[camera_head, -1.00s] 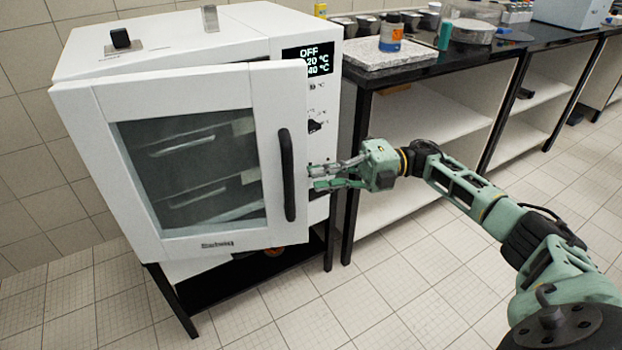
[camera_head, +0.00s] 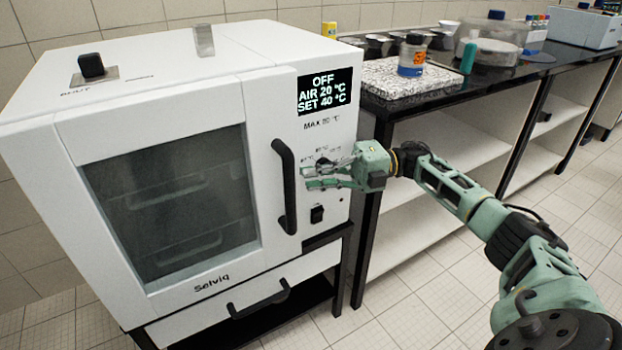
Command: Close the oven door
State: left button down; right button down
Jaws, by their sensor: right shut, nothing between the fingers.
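The white oven (camera_head: 150,60) fills the left of the head view. Its door (camera_head: 268,240), with a dark window (camera_head: 170,205) and a black vertical handle (camera_head: 287,185), lies flush or almost flush with the front; I cannot tell if it is latched. My right gripper (camera_head: 308,178) is shut and empty. It is just right of the handle, in front of the control panel, and hides part of a knob. I cannot tell if its fingertips touch the door or handle. My left gripper is not in view.
A display (camera_head: 325,91) reads OFF, and a black switch (camera_head: 317,214) sits below my gripper. A black-topped bench (camera_head: 440,100) with a speckled slab (camera_head: 410,78) and a bottle (camera_head: 412,55) stands to the right. The tiled floor (camera_head: 420,280) in front is clear.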

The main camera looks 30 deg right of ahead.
jog(key=shift+r, duration=0.1)
dwell(0.3)
notch_tip(320, 180, up, 10)
dwell(0.5)
